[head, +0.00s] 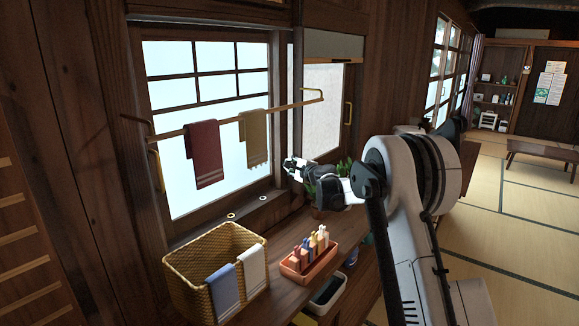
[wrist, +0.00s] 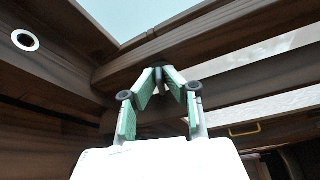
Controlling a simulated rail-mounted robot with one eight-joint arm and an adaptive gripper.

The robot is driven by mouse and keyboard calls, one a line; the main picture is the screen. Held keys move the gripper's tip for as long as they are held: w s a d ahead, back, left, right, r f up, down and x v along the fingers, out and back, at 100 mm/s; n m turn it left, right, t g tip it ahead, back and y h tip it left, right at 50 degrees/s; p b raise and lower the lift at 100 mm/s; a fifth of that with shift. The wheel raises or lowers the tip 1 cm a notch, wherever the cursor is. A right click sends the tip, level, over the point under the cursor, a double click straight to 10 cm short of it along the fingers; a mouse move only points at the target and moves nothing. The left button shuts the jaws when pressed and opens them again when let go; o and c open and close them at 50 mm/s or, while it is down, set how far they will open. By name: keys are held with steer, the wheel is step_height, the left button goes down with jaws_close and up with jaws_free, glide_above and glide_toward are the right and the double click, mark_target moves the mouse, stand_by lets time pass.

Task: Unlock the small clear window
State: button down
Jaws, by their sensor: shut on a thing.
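The clear window (head: 222,105), with dark wooden bars, is at the left in the head view; a strip of its pane shows at the top of the wrist view (wrist: 130,18). My gripper (head: 291,164) is at the window's right frame post, a little above the sill. In the wrist view my gripper's green-padded fingers (wrist: 162,76) come together against the dark frame (wrist: 110,76), shut on a small part there. The fingers mostly hide that part, so I cannot tell its shape or whether it is a lock.
A rail (head: 290,106) with red (head: 203,154) and tan (head: 254,138) towels crosses the window. A wicker basket (head: 190,290) and a terracotta tray (head: 296,270) of pegs stand below. A frosted panel (head: 321,112) is to the right. Open tatami (head: 500,225) lies further right.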

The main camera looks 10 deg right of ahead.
steer(key=shift+d+r+m+g+y, duration=0.1)
steer(key=shift+m+g+y, duration=0.1)
steer(key=shift+m+g, duration=0.55)
steer(key=shift+r+m+g+y, duration=0.1)
steer(key=shift+m+g+y, duration=0.15)
steer(key=shift+m, duration=0.9)
steer(key=shift+w, duration=0.1)
steer(key=c, duration=1.9)
jaws_free()
steer(key=shift+o, duration=0.2)
